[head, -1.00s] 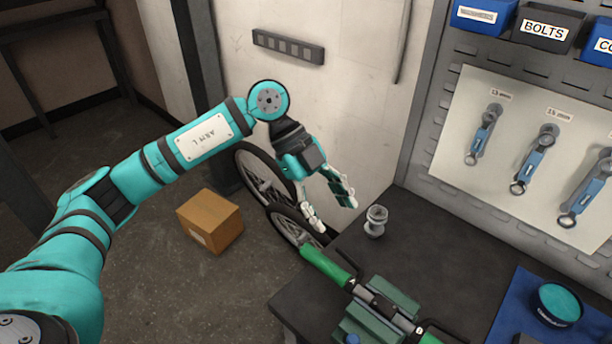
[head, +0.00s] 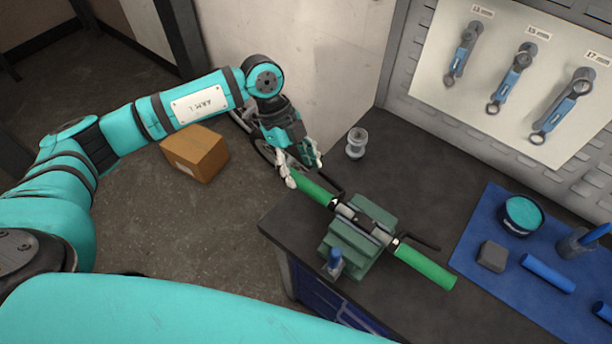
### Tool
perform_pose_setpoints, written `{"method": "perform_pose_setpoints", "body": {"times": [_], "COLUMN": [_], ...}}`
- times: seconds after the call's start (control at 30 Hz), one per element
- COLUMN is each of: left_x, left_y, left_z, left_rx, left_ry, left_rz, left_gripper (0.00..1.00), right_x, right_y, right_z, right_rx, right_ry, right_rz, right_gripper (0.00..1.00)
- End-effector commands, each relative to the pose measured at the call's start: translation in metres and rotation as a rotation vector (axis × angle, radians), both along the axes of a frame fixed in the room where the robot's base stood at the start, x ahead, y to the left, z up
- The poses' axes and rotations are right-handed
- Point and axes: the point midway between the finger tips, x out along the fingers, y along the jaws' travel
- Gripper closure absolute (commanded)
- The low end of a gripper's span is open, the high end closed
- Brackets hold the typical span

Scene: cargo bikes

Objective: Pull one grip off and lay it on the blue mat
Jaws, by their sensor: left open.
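A handlebar is clamped in a green vise (head: 354,237) on the dark bench. It has a green left grip (head: 312,190) and a green right grip (head: 425,269), both on the bar. My left gripper (head: 304,171) is open at the outer end of the left grip, with its fingers close around that end. I cannot tell if they touch it. The blue mat (head: 478,233) lies on the bench at the right. My right gripper is not in view.
On the mat are a teal-topped tin (head: 521,216), a grey block (head: 492,256), a blue cylinder (head: 548,273) and a cup (head: 577,243). A small pale fitting (head: 356,143) stands behind the vise. Wrenches (head: 510,78) hang on the wall panel. A cardboard box (head: 195,153) is on the floor.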

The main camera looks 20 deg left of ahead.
Motion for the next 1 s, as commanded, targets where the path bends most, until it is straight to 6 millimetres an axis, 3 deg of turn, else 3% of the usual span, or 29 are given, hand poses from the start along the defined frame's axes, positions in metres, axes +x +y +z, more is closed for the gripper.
{"method": "perform_pose_setpoints", "body": {"times": [0.3, 0.67, 1.0], "left_x": [-0.005, -0.006, -0.006], "left_y": [-0.015, -0.017, -0.017], "left_z": [-0.037, -0.043, -0.043], "left_rx": [-0.001, -0.001, -0.001], "left_ry": [0.000, -0.001, -0.001], "left_rz": [-0.001, -0.001, -0.001], "left_gripper": [0.44, 0.44, 0.86], "right_x": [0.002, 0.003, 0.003], "right_y": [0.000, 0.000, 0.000], "right_z": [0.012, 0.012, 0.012], "right_rx": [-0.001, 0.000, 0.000], "right_ry": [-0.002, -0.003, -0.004], "right_rz": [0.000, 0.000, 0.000], "right_gripper": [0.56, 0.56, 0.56]}}
